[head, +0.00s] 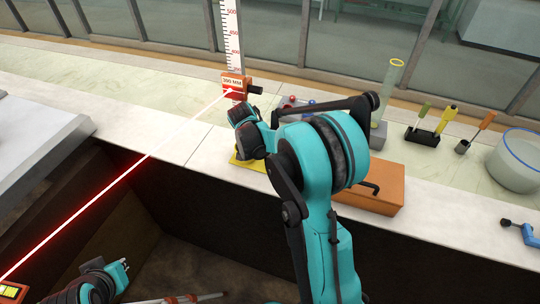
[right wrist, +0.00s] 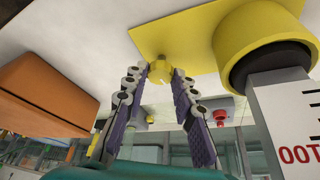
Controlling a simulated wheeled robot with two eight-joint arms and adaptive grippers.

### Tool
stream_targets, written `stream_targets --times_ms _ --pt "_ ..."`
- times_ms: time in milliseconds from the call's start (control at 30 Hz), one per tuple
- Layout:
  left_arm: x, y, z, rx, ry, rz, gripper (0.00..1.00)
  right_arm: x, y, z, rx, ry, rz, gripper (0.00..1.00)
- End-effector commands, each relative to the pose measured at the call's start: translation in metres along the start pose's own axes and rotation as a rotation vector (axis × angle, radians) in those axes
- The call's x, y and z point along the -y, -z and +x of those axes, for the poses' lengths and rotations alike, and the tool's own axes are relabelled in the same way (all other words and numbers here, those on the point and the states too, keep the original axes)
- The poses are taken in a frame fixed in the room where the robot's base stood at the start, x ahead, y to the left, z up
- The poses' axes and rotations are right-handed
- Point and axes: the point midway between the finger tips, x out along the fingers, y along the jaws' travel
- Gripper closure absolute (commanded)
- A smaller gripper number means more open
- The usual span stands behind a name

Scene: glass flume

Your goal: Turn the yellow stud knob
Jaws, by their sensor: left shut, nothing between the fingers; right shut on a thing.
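The yellow stud knob (right wrist: 159,73) stands on a yellow base plate (right wrist: 140,35) in the right wrist view, which looks upside down. My right gripper (right wrist: 162,82) is shut on the knob, its fingertips on either side. In the head view, part of the yellow plate (head: 252,165) shows beside my right arm, at the foot of the scale post (head: 230,35). The knob and the right fingertips are hidden there behind my arm. My left gripper (head: 124,265) is shut and empty at the lower left, low and away from the plate.
An orange slider marked 300 MM (head: 236,85) sits on the post, with a red laser line running to it from the lower left. An orange box (head: 385,190), tool holder (head: 423,135) and clear tub (head: 515,162) stand to the right. A dark recess lies below the counter edge.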

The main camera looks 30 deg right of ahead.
Motion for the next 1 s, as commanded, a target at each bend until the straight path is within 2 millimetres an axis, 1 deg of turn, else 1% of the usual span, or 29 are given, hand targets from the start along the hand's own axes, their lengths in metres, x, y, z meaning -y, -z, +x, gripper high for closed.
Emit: stream_targets --times_ms 100,133,167,200,500,567,633,767,1000 --pt "0.0 0.0 0.0 0.0 0.0 0.0 1.0 0.0 -0.001 0.0 0.002 0.0 -0.001 1.0" --pt "0.0 0.0 0.0 0.0 0.0 0.0 1.0 0.0 -0.001 0.0 0.002 0.0 -0.001 0.71" --pt "0.0 0.0 0.0 0.0 0.0 0.0 1.0 0.0 -0.001 0.0 0.002 0.0 -0.001 0.63" --pt "0.0 0.0 0.0 0.0 0.0 0.0 1.0 0.0 -0.001 0.0 0.002 0.0 -0.001 0.53" --pt "0.0 0.0 0.0 0.0 0.0 0.0 1.0 0.0 0.0 -0.001 0.001 0.001 -0.001 0.53" --pt "0.0 0.0 0.0 0.0 0.0 0.0 1.0 0.0 0.0 -0.003 0.001 0.001 -0.002 0.53" --pt "0.0 0.0 0.0 0.0 0.0 0.0 1.0 0.0 0.0 -0.01 0.001 0.001 -0.002 0.53" --pt "0.0 0.0 0.0 0.0 0.0 0.0 1.0 -0.001 -0.001 -0.033 0.001 0.001 -0.003 0.53" --pt "0.0 0.0 0.0 0.0 0.0 0.0 1.0 0.0 -0.001 -0.086 0.001 0.002 -0.004 0.53"
